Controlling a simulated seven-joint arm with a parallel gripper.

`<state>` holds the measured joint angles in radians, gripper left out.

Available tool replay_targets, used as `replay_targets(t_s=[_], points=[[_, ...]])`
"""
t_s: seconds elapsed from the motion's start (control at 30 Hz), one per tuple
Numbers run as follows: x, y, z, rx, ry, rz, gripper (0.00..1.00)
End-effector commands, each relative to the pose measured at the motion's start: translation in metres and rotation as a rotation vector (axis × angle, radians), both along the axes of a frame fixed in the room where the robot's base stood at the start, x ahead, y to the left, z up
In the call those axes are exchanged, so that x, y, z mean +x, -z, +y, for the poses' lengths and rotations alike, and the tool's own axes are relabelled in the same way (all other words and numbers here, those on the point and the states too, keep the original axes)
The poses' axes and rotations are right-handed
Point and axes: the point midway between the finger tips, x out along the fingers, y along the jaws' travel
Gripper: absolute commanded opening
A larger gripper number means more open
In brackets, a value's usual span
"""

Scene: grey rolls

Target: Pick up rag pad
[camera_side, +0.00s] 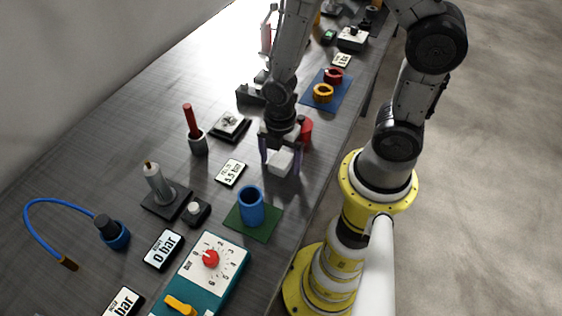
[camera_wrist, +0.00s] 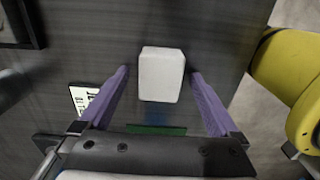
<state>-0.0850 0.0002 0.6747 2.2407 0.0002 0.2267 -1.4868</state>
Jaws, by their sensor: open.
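The rag pad looks like a small white block with rounded edges. In the wrist view the rag pad (camera_wrist: 161,74) lies between and just ahead of my two purple fingertips, with a gap on each side. In the side view the rag pad (camera_side: 281,161) shows between the fingers, low over the dark table. I cannot tell whether it touches a finger there. My gripper (camera_side: 280,168) points down and is open around the pad; it also shows in the wrist view (camera_wrist: 160,72).
A red object (camera_side: 306,131) stands close behind my gripper. A blue cup (camera_side: 250,207) on a green mat (camera_side: 267,224) stands in front. The table edge is to the right.

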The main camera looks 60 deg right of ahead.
Motion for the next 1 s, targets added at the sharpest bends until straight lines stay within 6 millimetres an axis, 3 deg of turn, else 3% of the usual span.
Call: replay_targets(t_s=[0.2, 0.7, 1.0], points=[[0.0003, 0.0007, -0.0001, 0.0, 0.0, -0.001, 0.97], [0.0002, 0.0004, -0.0001, 0.0, 0.0, -0.001, 0.07], [0.001, -0.0043, 0.0, 0.0, 0.0, -0.004, 0.07]])
